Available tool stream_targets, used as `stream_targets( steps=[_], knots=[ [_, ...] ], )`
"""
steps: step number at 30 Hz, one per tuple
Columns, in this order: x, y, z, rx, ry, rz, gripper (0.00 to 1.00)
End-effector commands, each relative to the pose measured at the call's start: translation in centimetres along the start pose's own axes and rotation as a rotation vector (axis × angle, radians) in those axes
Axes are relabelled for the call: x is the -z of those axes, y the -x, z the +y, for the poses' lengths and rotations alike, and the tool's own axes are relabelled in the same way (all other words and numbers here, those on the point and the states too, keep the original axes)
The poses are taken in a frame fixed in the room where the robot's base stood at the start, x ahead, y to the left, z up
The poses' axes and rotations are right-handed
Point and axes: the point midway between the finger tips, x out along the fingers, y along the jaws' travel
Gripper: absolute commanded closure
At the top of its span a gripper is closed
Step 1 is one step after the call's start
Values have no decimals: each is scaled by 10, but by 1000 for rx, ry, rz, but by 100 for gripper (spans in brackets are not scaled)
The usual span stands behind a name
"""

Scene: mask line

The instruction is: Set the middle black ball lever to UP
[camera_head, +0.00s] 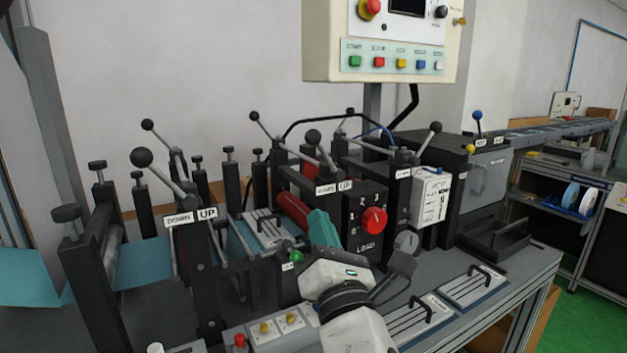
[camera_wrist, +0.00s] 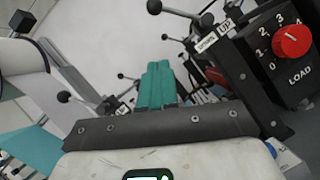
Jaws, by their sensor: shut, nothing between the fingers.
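The middle black ball lever (camera_head: 313,136) stands above its DOWN/UP label (camera_head: 333,187) in the head view. Its rod leans left, toward the DOWN side. In the wrist view its ball (camera_wrist: 154,6) is at the top edge, with the rod running right toward the label (camera_wrist: 215,37). My gripper (camera_head: 320,217) has teal fingers pressed together, with nothing between them. It is below the lever in the head picture, apart from the ball. The fingers also show in the wrist view (camera_wrist: 158,68), pointing up the picture, below the ball.
Another black ball lever (camera_head: 141,157) stands at the left and one (camera_head: 435,127) at the right. A red LOAD knob (camera_head: 374,221) is right of my gripper. A red roller (camera_head: 293,208) lies just behind it. A control box (camera_head: 385,60) hangs above.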

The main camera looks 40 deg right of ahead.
Motion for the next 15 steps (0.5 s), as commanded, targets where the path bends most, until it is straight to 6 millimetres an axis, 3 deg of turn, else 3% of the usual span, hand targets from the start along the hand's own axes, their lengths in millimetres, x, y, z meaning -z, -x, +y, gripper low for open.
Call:
stream_targets(
  steps=[5,15],
  knots=[
    [-4,-15,3,-5,18,-10,100],
    [-5,-80,3,-3,13,-9,100]
  ],
)
